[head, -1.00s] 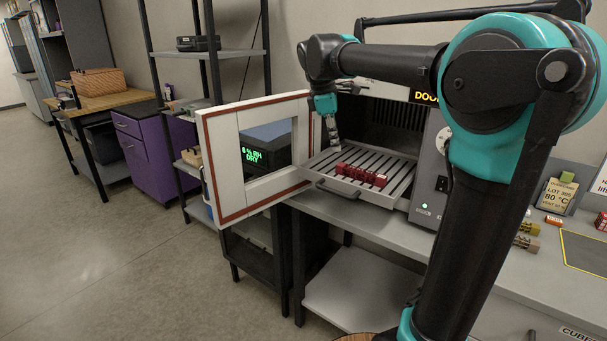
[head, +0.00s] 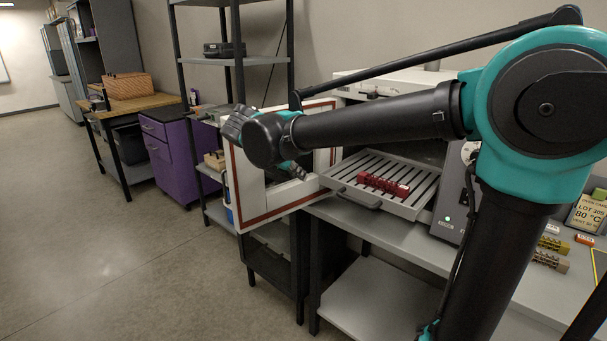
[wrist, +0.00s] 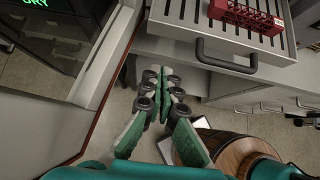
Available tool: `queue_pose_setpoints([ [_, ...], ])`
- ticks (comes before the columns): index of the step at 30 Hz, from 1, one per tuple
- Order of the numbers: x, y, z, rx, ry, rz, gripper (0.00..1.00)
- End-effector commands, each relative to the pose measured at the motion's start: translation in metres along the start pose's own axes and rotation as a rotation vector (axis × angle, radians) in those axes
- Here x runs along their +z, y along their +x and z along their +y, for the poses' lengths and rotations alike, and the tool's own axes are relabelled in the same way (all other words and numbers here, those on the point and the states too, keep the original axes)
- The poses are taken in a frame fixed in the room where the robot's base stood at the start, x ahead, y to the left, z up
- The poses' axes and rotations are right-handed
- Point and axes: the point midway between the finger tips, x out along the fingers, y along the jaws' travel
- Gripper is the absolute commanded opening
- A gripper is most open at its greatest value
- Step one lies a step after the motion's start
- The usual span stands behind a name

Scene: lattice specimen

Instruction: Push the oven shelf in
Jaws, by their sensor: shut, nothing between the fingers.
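The oven shelf (head: 424,207) is a grey slatted tray sticking out of the open oven. Its front (wrist: 165,22) and dark handle (wrist: 228,69) show in the wrist view. A red lattice specimen (head: 383,184) lies on the slats and also shows in the wrist view (wrist: 245,16). My gripper (wrist: 160,78) is shut and empty, in front of the shelf and left of the handle, apart from it in the picture. In the head view it (head: 296,171) is partly hidden by my wrist, in front of the open door (head: 236,187).
The white red-edged door stands open left of the shelf, close to my gripper. The grey bench (head: 400,238) runs under the oven. A shelf rack (head: 235,58) stands behind the door. The floor at left is clear.

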Motion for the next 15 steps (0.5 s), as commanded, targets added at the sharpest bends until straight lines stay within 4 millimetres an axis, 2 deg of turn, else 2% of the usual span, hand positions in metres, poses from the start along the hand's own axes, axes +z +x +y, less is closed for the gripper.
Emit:
queue_pose_setpoints([
  [11, 0.001, 0.075, -0.001, -0.004, 0.005, 0.002, 0.0],
  [15, 0.015, 0.091, -0.001, -0.004, 0.005, 0.002, 0.0],
])
